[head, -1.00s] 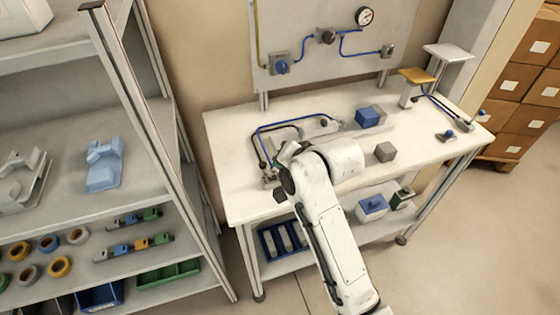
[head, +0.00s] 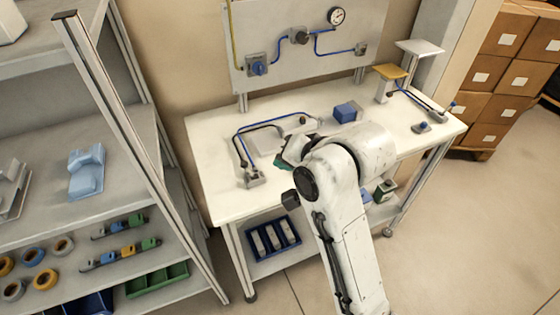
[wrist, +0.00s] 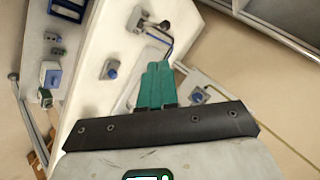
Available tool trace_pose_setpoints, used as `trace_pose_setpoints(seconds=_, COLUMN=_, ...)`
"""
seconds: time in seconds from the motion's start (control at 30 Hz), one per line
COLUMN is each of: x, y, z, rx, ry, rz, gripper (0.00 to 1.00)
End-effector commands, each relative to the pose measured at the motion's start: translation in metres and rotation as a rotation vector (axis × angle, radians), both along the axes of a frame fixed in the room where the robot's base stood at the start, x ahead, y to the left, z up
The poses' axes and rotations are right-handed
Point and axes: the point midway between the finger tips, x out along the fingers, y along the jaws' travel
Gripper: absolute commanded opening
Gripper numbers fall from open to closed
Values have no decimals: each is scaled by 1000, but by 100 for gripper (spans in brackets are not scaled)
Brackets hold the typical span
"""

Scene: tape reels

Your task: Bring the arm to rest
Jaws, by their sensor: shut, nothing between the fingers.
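My arm reaches up from the bottom of the head view, its bent wrist over the front part of the white bench (head: 215,205). My gripper (head: 284,157) points left and away, its teal fingers partly hidden by the arm. In the wrist view my gripper (wrist: 158,68) shows its two teal fingers together, with nothing between them. The bench top shows behind them there; I cannot tell how far above it they are.
A blue block (head: 346,112) and a cable fixture (head: 252,178) are on the bench. A grey shelf rack (head: 120,100) with several tape rolls (head: 46,279) stands at left. Cardboard boxes (head: 490,72) are stacked at right. Floor at lower right is clear.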

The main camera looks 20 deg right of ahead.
Motion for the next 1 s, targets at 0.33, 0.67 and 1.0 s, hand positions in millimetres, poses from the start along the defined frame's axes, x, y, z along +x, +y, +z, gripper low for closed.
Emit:
trace_pose_setpoints(seconds=0.33, x=-1, y=0, z=1, rx=0, ry=0, rz=0, gripper=0)
trace_pose_setpoints(seconds=0.67, x=-14, y=-6, z=-22, rx=-41, ry=35, rz=19, gripper=0)
trace_pose_setpoints(seconds=1.0, x=-159, y=-55, z=-172, rx=-360, ry=338, rz=276, gripper=0)
